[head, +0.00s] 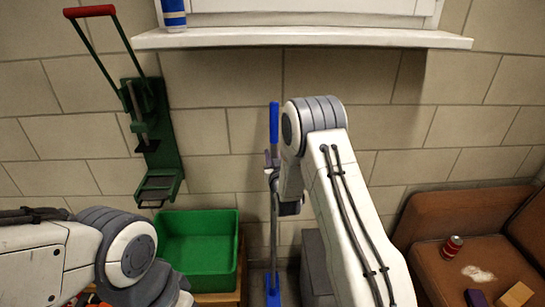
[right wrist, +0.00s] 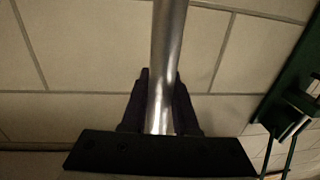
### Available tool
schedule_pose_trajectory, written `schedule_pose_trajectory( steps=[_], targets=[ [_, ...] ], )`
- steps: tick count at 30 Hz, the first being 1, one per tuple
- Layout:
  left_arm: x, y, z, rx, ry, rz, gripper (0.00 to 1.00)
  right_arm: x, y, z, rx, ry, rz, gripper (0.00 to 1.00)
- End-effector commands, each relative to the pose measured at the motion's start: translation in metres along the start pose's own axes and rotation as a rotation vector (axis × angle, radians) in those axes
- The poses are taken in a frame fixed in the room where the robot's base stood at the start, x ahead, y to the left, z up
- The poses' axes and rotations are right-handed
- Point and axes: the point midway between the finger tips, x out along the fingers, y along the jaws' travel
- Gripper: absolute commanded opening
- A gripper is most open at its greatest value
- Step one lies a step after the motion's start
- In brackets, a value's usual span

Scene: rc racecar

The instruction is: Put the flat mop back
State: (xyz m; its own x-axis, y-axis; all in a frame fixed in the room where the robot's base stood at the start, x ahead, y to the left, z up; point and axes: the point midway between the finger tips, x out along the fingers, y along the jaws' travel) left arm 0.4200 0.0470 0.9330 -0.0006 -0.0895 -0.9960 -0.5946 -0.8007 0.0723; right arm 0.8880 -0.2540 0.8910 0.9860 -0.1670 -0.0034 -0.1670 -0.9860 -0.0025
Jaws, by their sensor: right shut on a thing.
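The flat mop stands upright near the wall in the head view, with a blue grip (head: 274,122) at its top and a grey pole below. A blue part (head: 272,290) shows at its foot. My right gripper (head: 272,165) is shut on the pole just below the blue grip, partly hidden behind my right arm. In the right wrist view the metal pole (right wrist: 166,55) runs between the two dark fingers (right wrist: 160,105). My left arm is at the lower left of the head view, and its gripper does not show.
A green bin (head: 197,225) stands left of the mop. A green device with a red handle (head: 90,11) is on the wall. A grey box (head: 316,262) is right of the pole. A brown sofa (head: 425,215) with a red can (head: 452,246) is at right. A windowsill (head: 300,39) juts out above.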

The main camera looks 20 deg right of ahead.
Motion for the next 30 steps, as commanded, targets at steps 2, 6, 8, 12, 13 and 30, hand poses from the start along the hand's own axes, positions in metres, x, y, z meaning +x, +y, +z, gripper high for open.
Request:
schedule_pose_trajectory(
  steps=[2,6,8,12,13,30],
  targets=[
    [0.0,0.0,0.0,0.0,0.0,0.0,0.5,0.001,0.0,0.002,0.001,0.01,0.0,0.0],
    [0.0,0.0,0.0,0.0,0.0,0.0,0.5,0.001,0.0,0.002,0.001,0.011,0.0,0.0],
    [0.0,0.0,0.0,0.0,0.0,0.0,0.5,0.001,0.0,0.002,0.001,0.011,0.0,0.0],
    [0.003,0.0,0.0,0.0,0.0,0.0,0.5,0.001,0.0,0.005,0.001,0.01,0.0,0.0],
    [0.004,0.0,0.0,0.0,0.0,0.0,0.5,0.001,0.0,0.006,0.001,0.01,0.0,0.0],
    [0.002,0.0,0.0,0.0,0.0,0.0,0.5,-0.011,0.0,0.005,0.0,0.002,-0.001,0.58]
  ],
)
